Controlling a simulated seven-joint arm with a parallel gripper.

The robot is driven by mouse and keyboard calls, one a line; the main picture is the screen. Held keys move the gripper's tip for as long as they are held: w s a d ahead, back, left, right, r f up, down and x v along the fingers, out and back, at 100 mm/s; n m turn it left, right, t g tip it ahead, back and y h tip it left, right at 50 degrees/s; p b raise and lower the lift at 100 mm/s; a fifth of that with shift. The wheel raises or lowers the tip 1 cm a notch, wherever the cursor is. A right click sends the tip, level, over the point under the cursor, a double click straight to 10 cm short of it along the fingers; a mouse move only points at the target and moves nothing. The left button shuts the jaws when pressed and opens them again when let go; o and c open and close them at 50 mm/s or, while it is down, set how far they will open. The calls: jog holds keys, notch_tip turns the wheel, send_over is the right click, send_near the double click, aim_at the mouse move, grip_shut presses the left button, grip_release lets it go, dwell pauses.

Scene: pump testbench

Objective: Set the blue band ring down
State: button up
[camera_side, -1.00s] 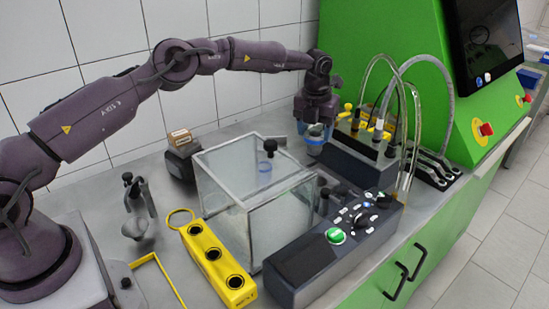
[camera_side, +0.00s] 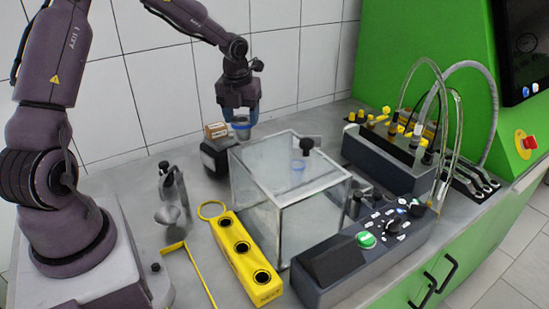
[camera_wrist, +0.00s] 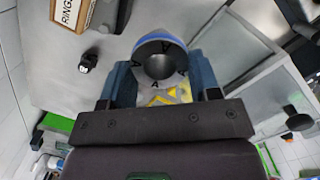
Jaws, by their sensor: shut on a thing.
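The blue band ring (camera_wrist: 158,38) is a grey ring with a blue band along its edge; it also shows in the side view (camera_side: 241,132). My gripper (camera_side: 241,118) is shut on it, pointing down above the bench near the back wall, right of a small brown box. In the wrist view the blue-grey fingers (camera_wrist: 160,80) flank the ring on both sides. Dark letter marks show inside the ring. The ring seems held in the air; its exact height is hard to tell.
The brown box (camera_side: 216,130), lettered "RINGS" in the wrist view (camera_wrist: 68,14), sits on a dark block (camera_side: 217,157). A clear-walled case (camera_side: 290,205) stands to the right. A yellow three-hole block (camera_side: 243,259) and a metal funnel (camera_side: 167,214) are nearer the front.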

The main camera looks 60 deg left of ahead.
jog(key=shift+d+f, duration=0.3)
jog(key=shift+f, duration=0.1)
jog(key=shift+w+a+f, duration=1)
jog(key=shift+w+f, duration=1.1)
jog(key=shift+f, duration=0.05)
jog(key=shift+w+a+f, duration=1)
jog(key=shift+w+f, duration=1.15)
jog(key=shift+w+a+f, duration=1)
jog(key=shift+w+f, duration=1.1)
jog(key=shift+f, duration=0.05)
jog(key=shift+f, duration=0.1)
jog(key=o, duration=1)
jog(key=shift+f, duration=0.1)
